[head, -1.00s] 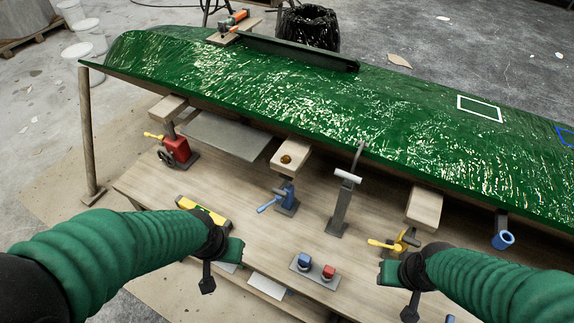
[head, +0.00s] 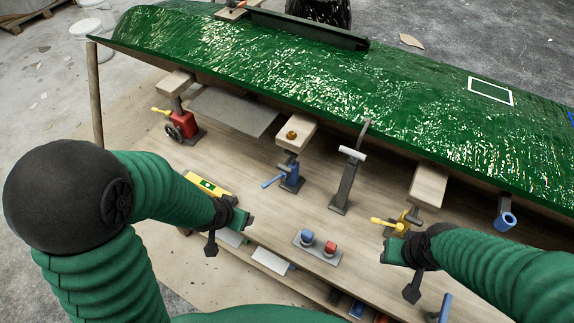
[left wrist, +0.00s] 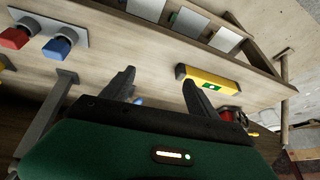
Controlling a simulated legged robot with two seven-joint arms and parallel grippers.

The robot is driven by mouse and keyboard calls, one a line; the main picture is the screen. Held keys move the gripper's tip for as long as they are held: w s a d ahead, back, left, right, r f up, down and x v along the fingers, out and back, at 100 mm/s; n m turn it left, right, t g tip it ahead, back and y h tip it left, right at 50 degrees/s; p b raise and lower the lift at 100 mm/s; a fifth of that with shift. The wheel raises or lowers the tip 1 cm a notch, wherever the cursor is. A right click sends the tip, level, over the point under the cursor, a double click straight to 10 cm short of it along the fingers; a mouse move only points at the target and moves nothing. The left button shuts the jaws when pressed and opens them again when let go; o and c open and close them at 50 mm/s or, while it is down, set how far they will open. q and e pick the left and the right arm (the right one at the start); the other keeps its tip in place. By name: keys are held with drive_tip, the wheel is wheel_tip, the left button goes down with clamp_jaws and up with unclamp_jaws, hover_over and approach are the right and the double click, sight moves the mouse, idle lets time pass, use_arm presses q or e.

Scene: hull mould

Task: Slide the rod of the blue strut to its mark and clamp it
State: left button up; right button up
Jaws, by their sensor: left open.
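The blue strut (head: 291,176) stands on the bench under the green hull, with its blue lever (head: 272,181) pointing left.
A red strut (head: 182,126), a grey post (head: 346,180) and a yellow strut (head: 409,217) stand along the hull (head: 300,90). A yellow level (head: 208,187) and a plate with blue and red knobs (head: 318,248) lie nearer. Bare bench lies between them.

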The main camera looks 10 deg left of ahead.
sight(282, 170)
use_arm(q)
drive_tip(key=w+f+t, duration=0.1)
drive_tip(key=w+d+f+m+t+h, duration=0.1)
drive_tip(key=f, duration=0.1)
drive_tip(key=w+d+f+m+t+h, duration=0.1)
drive_tip(key=w+f, duration=0.1)
drive_tip(key=shift+w+d+f+m+t+h, duration=0.1)
drive_tip(key=shift+w+d+m+t+h, duration=0.05)
drive_tip(key=shift+d+t+h, duration=0.3)
drive_tip(key=shift+w+d+f+m+t+h, duration=0.1)
drive_tip(key=shift+w+d+m+t+h, duration=0.05)
drive_tip(key=shift+d+t+h, duration=0.3)
wheel_tip(282, 170, up, 6)
drive_tip(key=s+d+n+t+h, duration=0.1)
drive_tip(key=s+n+t+h, duration=0.15)
drive_tip(key=t, duration=0.45)
drive_tip(key=shift+n+y, duration=0.35)
drive_tip(key=b+x, duration=0.1)
drive_tip(key=x, duration=1.4)
drive_tip(key=shift+w+d+r, duration=0.1)
drive_tip(key=shift+w+d, duration=0.4)
drive_tip(key=shift+w, duration=0.25)
clamp_jaws()
use_arm(e)
drive_tip(key=shift+w+a+f, duration=0.1)
drive_tip(key=shift+w+f, duration=0.1)
drive_tip(key=shift+f, duration=0.4)
